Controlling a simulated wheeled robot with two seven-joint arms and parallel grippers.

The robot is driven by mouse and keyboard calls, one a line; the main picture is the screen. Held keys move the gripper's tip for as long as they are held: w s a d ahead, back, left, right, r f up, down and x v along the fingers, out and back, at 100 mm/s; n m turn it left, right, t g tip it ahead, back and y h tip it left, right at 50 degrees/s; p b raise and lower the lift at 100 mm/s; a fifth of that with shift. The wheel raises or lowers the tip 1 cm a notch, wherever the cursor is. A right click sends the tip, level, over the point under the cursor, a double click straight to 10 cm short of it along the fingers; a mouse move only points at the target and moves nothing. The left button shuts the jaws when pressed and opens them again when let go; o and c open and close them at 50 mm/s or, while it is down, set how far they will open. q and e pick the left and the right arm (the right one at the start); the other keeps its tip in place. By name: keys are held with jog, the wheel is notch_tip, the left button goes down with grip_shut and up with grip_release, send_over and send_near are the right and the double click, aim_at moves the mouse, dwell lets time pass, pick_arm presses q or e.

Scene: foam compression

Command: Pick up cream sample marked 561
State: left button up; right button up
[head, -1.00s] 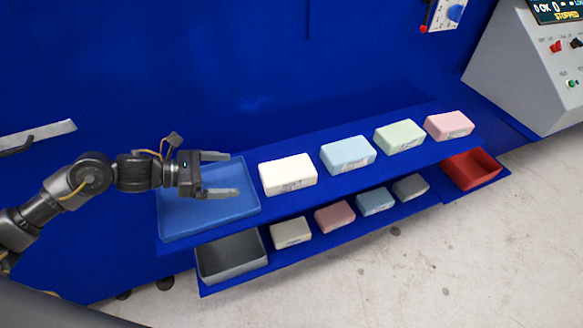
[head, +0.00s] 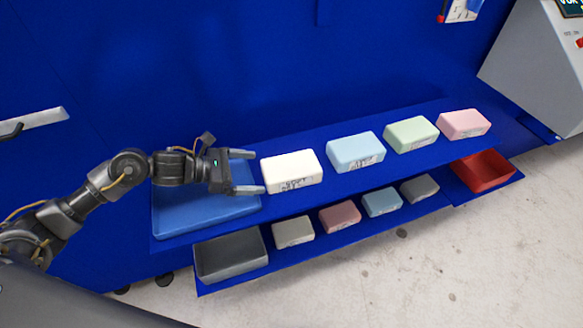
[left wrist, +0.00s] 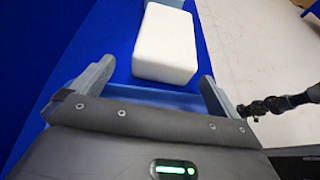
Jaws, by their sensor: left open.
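A cream-white foam block (head: 291,170) lies at the left end of the row on the upper blue shelf. Its front carries a printed label too small to read for certain. My left gripper (head: 256,172) is open just left of this block, fingers pointing at it, over the blue tray. In the left wrist view the white block (left wrist: 166,44) lies ahead, between and just beyond the open fingers (left wrist: 158,85). A second, greyish-cream block (head: 293,232) lies on the lower shelf; its marking is not readable.
Light blue (head: 355,152), green (head: 410,134) and pink (head: 464,124) blocks stand to the right on the upper shelf. Several darker blocks lie below, between a grey tray (head: 231,256) and a red tray (head: 483,171). The blue tray (head: 205,215) sits under my left gripper.

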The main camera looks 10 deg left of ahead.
aim_at(266, 170)
pick_arm(q)
jog(key=shift+d, duration=0.15)
jog(key=shift+d+p, duration=0.3)
jog(key=p+x, duration=0.2)
jog(key=x, duration=0.1)
jog(key=shift+w+d, duration=0.1)
jog(key=shift+d, duration=0.3)
jog(key=shift+w+d+f, duration=0.2)
jog(key=shift+d+f, duration=0.05)
jog(key=shift+d, duration=0.15)
jog(key=c, duration=0.9)
